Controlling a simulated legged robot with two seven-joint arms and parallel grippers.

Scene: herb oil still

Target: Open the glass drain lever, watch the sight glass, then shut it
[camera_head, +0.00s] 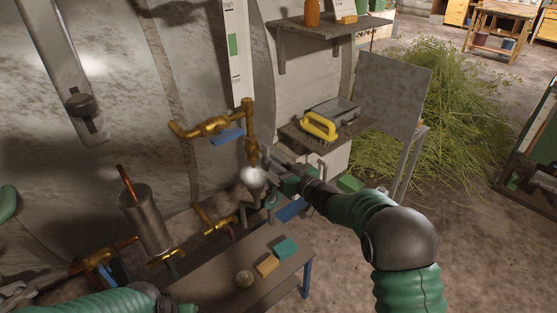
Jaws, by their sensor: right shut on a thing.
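Brass sight-glass fittings (250,120) stand on the still's wall. The upper valve has a blue lever (228,136), and a lower brass valve (220,225) sits beneath it. A white bright patch (252,177), steam or glare, covers part of the glass between them, so its level cannot be read. My right gripper (277,190) reaches in from the right beside the lower fittings. It is shut on what seems to be the glass drain lever, mostly hidden by the hand. A blue piece (290,210) shows just below it.
A low table (287,294) below holds a round pale piece, a tan block and a teal block. A metal cylinder (147,218) and copper pipes stand left. A yellow-handled tool (319,126) lies on a side stand. Cut herbs (455,125) are piled behind a grey panel.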

